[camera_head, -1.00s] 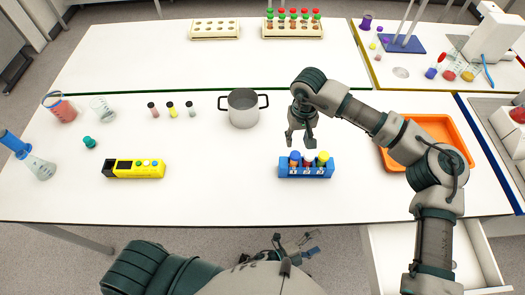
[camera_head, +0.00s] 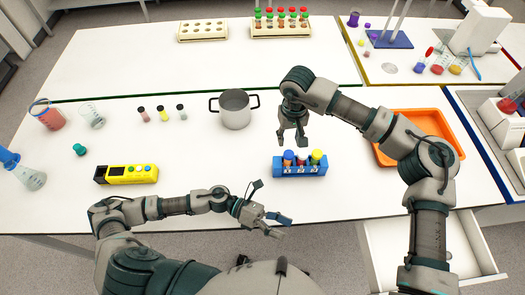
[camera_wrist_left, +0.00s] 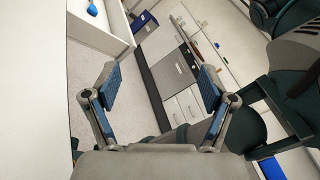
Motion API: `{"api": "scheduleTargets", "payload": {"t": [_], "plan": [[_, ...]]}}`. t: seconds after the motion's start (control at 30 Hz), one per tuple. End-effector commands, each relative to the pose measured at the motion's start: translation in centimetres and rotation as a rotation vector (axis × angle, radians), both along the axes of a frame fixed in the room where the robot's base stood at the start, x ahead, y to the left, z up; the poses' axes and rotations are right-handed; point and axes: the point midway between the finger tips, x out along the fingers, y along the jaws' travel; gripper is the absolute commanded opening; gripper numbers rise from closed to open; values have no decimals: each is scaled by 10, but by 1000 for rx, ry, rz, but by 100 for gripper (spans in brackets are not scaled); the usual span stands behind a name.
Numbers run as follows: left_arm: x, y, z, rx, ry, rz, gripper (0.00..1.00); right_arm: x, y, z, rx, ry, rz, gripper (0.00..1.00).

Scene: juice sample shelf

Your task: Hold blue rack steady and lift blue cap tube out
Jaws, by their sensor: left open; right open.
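The blue rack (camera_head: 308,174) stands on the white table in the head view. It holds upright tubes with a blue cap (camera_head: 289,155), a red cap and a yellow cap (camera_head: 317,154). The blue cap tube is at the left end. My right gripper (camera_head: 293,139) is open, pointing down just above and behind the blue cap, apart from it. My left gripper (camera_head: 279,225) is open and empty near the table's front edge, below the rack in the picture. In the left wrist view its spread fingers (camera_wrist_left: 159,87) hold nothing.
A grey pot (camera_head: 235,112) stands left of my right gripper. A yellow device (camera_head: 126,174) lies at the left. An orange tray (camera_head: 440,122) is partly behind my right arm. An open drawer (camera_head: 385,245) juts out at the front right.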

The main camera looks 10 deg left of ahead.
Motion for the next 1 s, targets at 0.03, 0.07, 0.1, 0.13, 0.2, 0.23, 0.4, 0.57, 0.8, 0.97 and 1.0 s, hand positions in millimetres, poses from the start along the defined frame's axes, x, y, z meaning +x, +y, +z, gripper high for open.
{"api": "scheduleTargets", "payload": {"t": [0.03,0.07,0.1,0.13,0.2,0.23,0.4,0.57,0.8,0.97,1.0], "plan": [[15,16,3,22,-81,13,83,0,-1,0,1,0,-1,42],[26,22,3,22,-124,31,83,0,-2,0,1,0,-1,42],[40,28,4,20,-180,61,83,0,-2,0,2,0,-1,42],[52,33,4,19,-221,85,83,0,-3,0,2,0,-1,42],[79,45,5,15,-319,148,83,1,-3,0,3,0,-1,42],[91,51,5,16,-360,176,83,1,-3,0,3,0,-1,42],[153,92,14,29,-599,324,83,0,-2,0,2,1,-1,42],[191,125,24,50,-761,421,83,0,0,0,0,0,0,42],[205,138,16,61,-824,459,83,0,0,0,0,0,-1,42],[205,135,-13,62,-824,457,83,0,-2,0,2,0,-1,42],[205,135,-22,62,-822,457,83,0,-3,0,2,0,-1,42]]}}
